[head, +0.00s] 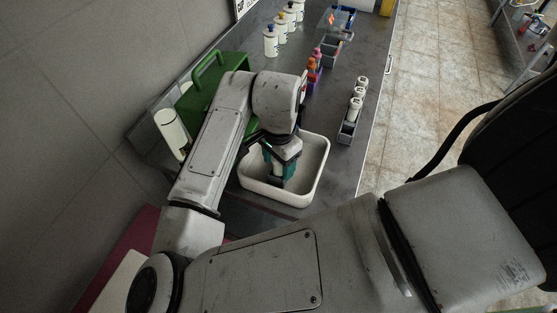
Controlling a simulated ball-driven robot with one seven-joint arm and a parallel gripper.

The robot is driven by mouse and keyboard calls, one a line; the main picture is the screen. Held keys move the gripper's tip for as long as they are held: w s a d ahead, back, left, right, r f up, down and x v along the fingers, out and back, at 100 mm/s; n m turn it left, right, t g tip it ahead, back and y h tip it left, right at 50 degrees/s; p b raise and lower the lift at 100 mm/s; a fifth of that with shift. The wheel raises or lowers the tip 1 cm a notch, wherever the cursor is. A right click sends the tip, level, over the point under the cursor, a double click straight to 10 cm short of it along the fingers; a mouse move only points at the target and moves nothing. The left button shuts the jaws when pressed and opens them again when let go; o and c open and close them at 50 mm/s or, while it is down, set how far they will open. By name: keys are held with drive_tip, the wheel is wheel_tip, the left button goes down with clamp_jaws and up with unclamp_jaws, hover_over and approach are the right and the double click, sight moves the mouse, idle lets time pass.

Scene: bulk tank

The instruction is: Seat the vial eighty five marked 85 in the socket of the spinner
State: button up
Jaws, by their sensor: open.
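My gripper (279,177) points down into a white tub (311,182) on the grey bench; dark and teal parts show at its end. Its fingertips are small and partly hidden by my wrist, and I see nothing clearly held in it. I cannot make out a vial marked 85 or the spinner's socket; the tub's inside is partly covered by my arm. White-capped vials (355,104) stand in a narrow grey rack (346,133) to the right of the tub, but their marks are too small to read.
A green box with a handle (207,65) stands behind my arm, with a white cylinder (171,128) at its left. Purple and orange bottles (313,69) and white bottles (270,43) stand farther back. Bare bench lies between tub and rack.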

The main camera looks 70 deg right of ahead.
wheel_tip(320, 180, up, 12)
drive_tip(key=shift+r, duration=0.2)
idle(0.4)
idle(0.5)
